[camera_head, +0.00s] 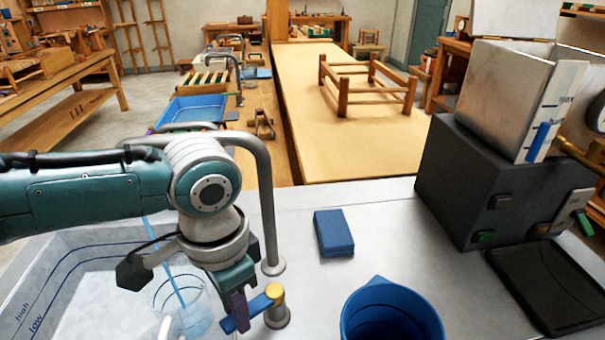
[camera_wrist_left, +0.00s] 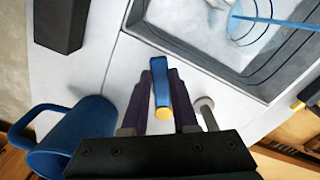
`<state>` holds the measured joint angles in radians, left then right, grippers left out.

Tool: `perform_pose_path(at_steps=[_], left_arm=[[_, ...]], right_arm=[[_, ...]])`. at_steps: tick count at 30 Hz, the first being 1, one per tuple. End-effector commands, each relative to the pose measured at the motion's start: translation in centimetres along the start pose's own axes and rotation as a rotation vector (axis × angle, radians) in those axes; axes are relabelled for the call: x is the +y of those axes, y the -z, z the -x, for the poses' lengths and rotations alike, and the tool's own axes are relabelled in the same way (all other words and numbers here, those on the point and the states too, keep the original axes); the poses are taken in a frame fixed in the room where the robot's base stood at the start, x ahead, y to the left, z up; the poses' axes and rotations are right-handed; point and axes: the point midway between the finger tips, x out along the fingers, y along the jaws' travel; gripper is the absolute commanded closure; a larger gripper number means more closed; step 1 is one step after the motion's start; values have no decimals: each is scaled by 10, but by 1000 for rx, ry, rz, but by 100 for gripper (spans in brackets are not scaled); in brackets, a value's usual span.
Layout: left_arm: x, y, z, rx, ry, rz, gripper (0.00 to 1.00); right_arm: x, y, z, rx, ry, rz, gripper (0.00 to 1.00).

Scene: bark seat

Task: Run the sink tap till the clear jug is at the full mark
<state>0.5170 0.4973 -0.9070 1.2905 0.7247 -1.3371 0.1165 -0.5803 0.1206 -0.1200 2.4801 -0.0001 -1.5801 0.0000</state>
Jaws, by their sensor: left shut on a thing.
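The clear jug (camera_head: 196,318) stands in the sink (camera_head: 75,300), partly hidden by my left arm. A thin blue stream of water (camera_head: 165,255) falls into it from the tap spout (camera_head: 263,190). A dark ring line shows on the jug; I cannot tell the water level against it. The tap's blue lever (camera_head: 248,312) has a brass cap (camera_head: 275,292). My left gripper (camera_head: 238,312) is shut on the lever, which lies between the dark fingers in the left wrist view (camera_wrist_left: 161,90). My right gripper is out of view.
A blue pitcher (camera_head: 365,300) stands on the counter right of the tap. A blue block (camera_head: 333,232) lies behind it. The sink wall has "high" and "low" lines.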

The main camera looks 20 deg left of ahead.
Motion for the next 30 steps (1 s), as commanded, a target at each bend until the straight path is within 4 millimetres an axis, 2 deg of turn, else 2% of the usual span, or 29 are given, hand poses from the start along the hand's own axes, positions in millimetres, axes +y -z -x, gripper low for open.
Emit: perform_pose_path(at_steps=[1,6,23,24,30], left_arm=[[3,1,4,1,-4,23,100],[7,1,2,0,-3,87,100],[8,2,0,3,-1,125,100],[8,2,0,3,-1,125,72],[8,1,0,2,-1,125,49]], right_arm=[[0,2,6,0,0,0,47],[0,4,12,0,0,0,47],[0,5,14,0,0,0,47],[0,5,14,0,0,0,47],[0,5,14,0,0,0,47]])
